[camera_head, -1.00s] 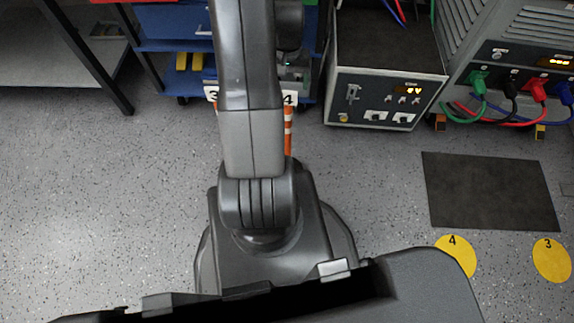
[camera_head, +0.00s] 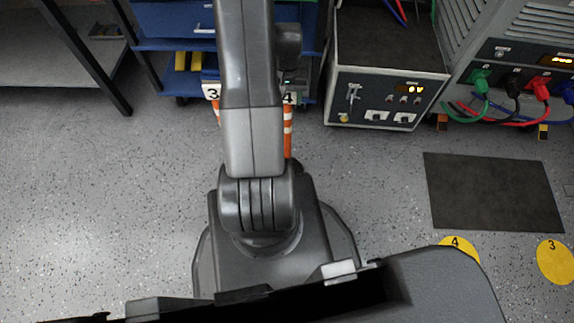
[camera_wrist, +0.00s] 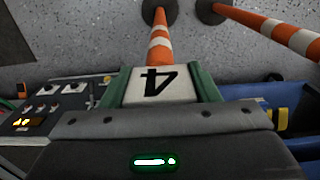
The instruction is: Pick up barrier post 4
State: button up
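Barrier post 4 (camera_wrist: 158,48) is orange and white striped, with a white cap marked 4 at its top and a dark round base on the floor. In the wrist view my gripper (camera_wrist: 160,86) has its green fingers on both sides of this cap, with no gap visible. It appears shut on the cap.
Behind is a blue shelf unit (camera_head: 172,22). A grey device (camera_head: 385,85) stands right. A dark mat (camera_head: 493,192) and yellow discs 4 (camera_head: 457,248) and 3 (camera_head: 556,262) lie on open floor.

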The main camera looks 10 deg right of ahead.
grip_shut()
